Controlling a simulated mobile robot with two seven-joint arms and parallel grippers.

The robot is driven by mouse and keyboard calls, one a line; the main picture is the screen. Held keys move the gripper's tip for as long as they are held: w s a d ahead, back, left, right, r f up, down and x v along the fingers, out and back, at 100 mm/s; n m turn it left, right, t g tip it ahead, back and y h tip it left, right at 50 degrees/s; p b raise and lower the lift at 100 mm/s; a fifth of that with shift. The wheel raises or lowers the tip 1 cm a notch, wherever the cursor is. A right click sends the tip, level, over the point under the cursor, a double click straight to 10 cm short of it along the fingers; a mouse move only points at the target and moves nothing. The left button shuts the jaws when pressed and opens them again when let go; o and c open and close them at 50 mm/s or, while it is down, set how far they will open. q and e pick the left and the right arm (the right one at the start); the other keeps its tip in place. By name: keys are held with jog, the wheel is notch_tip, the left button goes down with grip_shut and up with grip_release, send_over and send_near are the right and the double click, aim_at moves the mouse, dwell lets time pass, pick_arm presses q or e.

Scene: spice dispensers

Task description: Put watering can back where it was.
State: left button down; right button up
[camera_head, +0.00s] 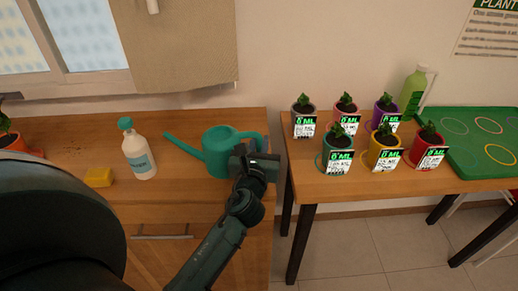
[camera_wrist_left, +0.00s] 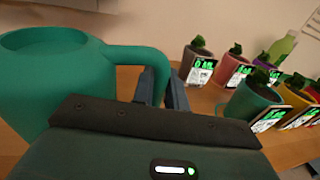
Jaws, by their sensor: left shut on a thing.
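The teal watering can (camera_head: 217,152) is upright at the right end of the wooden cabinet top (camera_head: 80,150), its long spout pointing left. I cannot tell whether its base touches the wood or is slightly above it. My left gripper (camera_head: 250,153) is at the can's right side, shut on its handle. In the left wrist view the can (camera_wrist_left: 55,85) fills the left side, and its handle runs between the fingers (camera_wrist_left: 160,92). The gripper hides part of the handle in the head view. My right gripper is not in view.
A white bottle with a teal cap (camera_head: 139,152) and a yellow sponge-like block (camera_head: 99,177) stand left of the can. A gap separates the cabinet from the right table (camera_head: 310,185), which holds several labelled plant pots (camera_head: 383,150), a green bottle (camera_head: 412,92) and a green tray (camera_head: 465,125).

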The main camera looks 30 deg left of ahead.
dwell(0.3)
pick_arm(q)
jog(key=shift+f, duration=0.2)
jog(key=c, duration=1.4)
grip_release()
